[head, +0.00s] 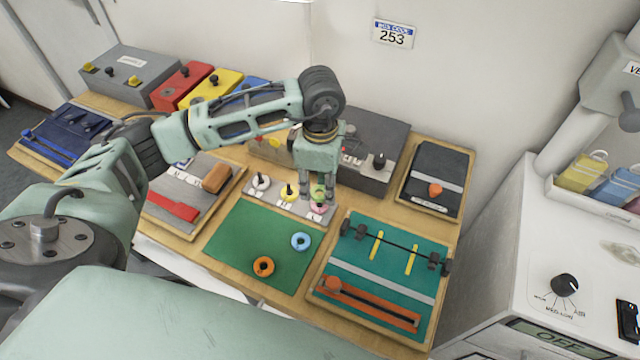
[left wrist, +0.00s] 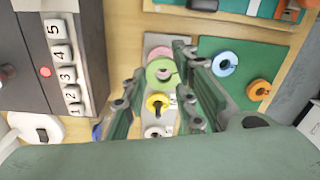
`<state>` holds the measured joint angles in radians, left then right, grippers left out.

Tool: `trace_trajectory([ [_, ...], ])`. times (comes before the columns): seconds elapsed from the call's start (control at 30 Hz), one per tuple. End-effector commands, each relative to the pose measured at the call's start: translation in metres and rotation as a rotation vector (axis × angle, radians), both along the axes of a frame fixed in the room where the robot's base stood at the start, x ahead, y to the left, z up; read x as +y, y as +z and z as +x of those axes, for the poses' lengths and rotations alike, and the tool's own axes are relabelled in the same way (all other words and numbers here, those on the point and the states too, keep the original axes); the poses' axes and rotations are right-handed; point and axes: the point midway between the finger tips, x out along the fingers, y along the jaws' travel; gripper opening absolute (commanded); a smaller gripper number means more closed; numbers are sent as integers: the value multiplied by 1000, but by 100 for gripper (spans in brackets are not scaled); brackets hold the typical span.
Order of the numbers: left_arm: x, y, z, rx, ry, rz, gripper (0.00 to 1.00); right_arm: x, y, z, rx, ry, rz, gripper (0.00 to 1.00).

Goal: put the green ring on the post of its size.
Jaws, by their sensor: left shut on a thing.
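The green ring (head: 317,191) is between the fingers of my left gripper (head: 317,200), which is shut on it. It also shows between the fingertips in the left wrist view (left wrist: 161,72). The ring is over the far right part of a grey plate (head: 275,201) with posts, close above a pink ring (head: 318,208); I cannot tell whether they touch. A yellow ring (head: 289,191) and a white ring (head: 261,182) sit on the plate to the left. The posts are mostly hidden by rings and fingers. My right gripper is out of view.
A blue ring (head: 301,241) and an orange ring (head: 263,266) lie on the green mat (head: 232,240) in front. A grey box with numbered keys (head: 372,145) stands close behind the gripper. A teal board with a rod (head: 385,265) lies to the right.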

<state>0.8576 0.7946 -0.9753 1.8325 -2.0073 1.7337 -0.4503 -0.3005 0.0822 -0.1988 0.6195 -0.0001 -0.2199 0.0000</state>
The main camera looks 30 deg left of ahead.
Motion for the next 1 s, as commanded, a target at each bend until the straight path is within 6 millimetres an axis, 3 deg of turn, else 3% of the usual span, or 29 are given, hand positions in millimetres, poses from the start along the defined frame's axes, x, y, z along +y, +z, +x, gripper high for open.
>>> trace_trajectory([
  [1.0, 0, 0, -1, 1, 0, 0, 18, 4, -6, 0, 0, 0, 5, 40],
])
